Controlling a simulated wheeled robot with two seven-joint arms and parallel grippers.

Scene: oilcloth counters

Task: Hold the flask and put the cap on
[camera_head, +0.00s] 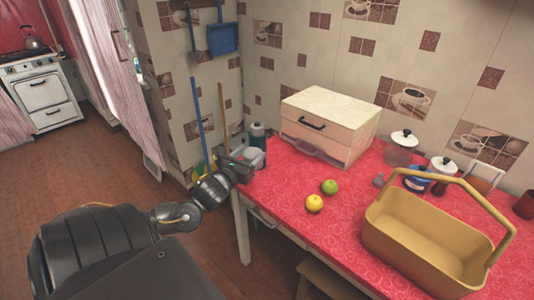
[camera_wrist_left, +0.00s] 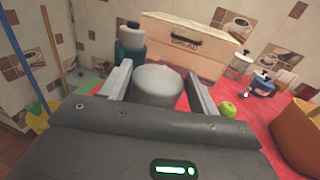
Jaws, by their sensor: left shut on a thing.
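My left gripper (camera_head: 240,163) is at the left end of the red table, shut on a light grey, round cap (camera_wrist_left: 158,86). The cap sits between the two fingers in the left wrist view, and it also shows at the gripper in the head view (camera_head: 254,156). The flask (camera_head: 257,139) stands upright just behind the cap. In the left wrist view the flask (camera_wrist_left: 131,60) has a teal body and a grey top, with its lower part hidden by the left finger. I cannot tell whether cap and flask touch. My right gripper is not in view.
A wooden bread box (camera_head: 325,124) stands right of the flask. A yellow apple (camera_head: 314,204) and a green apple (camera_head: 329,187) lie in front of it. A large tan basket (camera_head: 425,235) and several jars stand at the right. The table's front left is clear.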

